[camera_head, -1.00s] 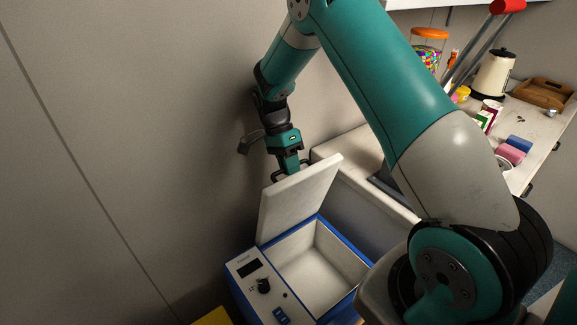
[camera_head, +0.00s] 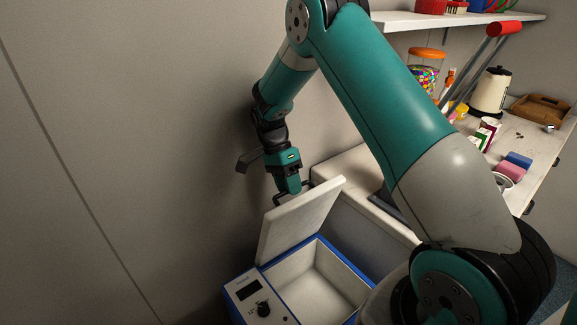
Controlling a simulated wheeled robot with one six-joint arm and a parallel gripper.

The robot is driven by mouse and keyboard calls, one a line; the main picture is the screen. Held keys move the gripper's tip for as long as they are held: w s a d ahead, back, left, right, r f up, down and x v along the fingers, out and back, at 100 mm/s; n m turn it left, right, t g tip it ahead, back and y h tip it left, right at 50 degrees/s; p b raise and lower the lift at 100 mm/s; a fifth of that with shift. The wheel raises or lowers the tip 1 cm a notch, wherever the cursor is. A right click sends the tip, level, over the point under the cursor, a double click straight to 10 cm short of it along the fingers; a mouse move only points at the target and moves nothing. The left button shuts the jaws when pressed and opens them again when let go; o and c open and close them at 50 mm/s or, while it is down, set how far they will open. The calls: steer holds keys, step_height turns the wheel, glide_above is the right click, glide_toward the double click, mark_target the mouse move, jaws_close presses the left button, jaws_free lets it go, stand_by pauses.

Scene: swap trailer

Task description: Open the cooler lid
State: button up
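The cooler (camera_head: 244,292) is a blue and white box with a dark display and a knob on its panel, at the bottom centre of the head view. Its white lid (camera_head: 298,220) stands raised and tilted, and the pale interior shows empty. My gripper (camera_head: 290,194) is at the lid's upper edge, on its far side. The fingertips are small and partly hidden by the lid, so I cannot tell whether they are open, shut or touching it.
A grey wall stands close on the left. A counter (camera_head: 540,130) on the right holds a kettle (camera_head: 490,92), a candy jar (camera_head: 428,72), a wooden tray (camera_head: 541,108) and small boxes. A shelf (camera_head: 395,21) is above. A pale bench (camera_head: 345,165) is behind the cooler.

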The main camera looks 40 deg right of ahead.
step_height(320, 180, up, 20)
steer(key=p, duration=0.1)
steer(key=shift+f, duration=0.2)
stand_by(0.4)
steer(key=s+a+r+n+t+y, duration=0.1)
steer(key=s+a+n+t+y, duration=0.1)
steer(key=s+a+n, duration=0.8)
steer(key=s+a+n+t+y, duration=0.2)
steer(key=s+a+n, duration=0.7)
steer(key=s+n, duration=0.5)
steer(key=shift+s+a+r+n+t, duration=0.4)
steer(key=shift+s+t, duration=0.05)
steer(key=shift+t, duration=0.25)
